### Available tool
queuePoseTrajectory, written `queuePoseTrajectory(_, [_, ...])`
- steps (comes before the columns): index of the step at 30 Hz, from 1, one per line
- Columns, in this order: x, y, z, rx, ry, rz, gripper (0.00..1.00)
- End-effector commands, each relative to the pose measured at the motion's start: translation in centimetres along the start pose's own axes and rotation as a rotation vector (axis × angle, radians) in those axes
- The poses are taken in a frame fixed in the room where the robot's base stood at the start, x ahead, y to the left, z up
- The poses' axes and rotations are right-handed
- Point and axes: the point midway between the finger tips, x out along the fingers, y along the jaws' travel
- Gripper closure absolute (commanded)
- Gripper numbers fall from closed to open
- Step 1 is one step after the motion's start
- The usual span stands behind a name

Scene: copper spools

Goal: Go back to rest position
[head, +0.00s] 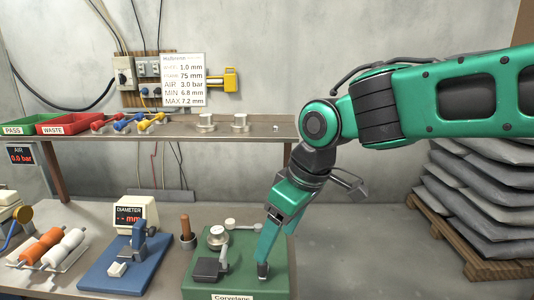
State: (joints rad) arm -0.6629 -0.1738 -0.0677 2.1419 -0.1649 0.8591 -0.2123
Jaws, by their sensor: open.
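My gripper (263,268) is at the end of my green arm, which comes in from the right and bends down to the bench. Its dark fingertip is low over the right part of a green machine base (280,262). I cannot tell whether it touches the base. The jaws are open and I see nothing held. The base carries a round silver part (217,237), a dark grey block (206,269) and a pale lever (243,224).
A blue diameter gauge (100,278) and a rack with orange and white rolls (45,245) stand left. The shelf (270,130) behind holds a green PASS bin (20,127), a red WASTE bin (62,124) and metal parts. Grey sacks (480,190) lie stacked at right.

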Motion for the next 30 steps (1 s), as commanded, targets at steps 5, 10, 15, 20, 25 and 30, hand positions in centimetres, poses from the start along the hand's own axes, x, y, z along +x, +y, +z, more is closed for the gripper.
queuePoseTrajectory(5, [-0.8,5.4,5.5,0.206,-0.038,0.057,0.3])
queuePoseTrajectory(10, [-2.0,10.4,13.9,0.489,-0.092,0.121,0.3])
queuePoseTrajectory(15, [-3.2,12.9,22.8,0.779,-0.142,0.174,0.3])
queuePoseTrajectory(20, [-4.1,12.8,30.9,1.053,-0.185,0.211,0.3])
queuePoseTrajectory(25, [-4.6,10.9,37.6,1.306,-0.222,0.234,0.3])
queuePoseTrajectory(30, [-4.8,9.2,41.1,1.455,-0.242,0.242,0.3])
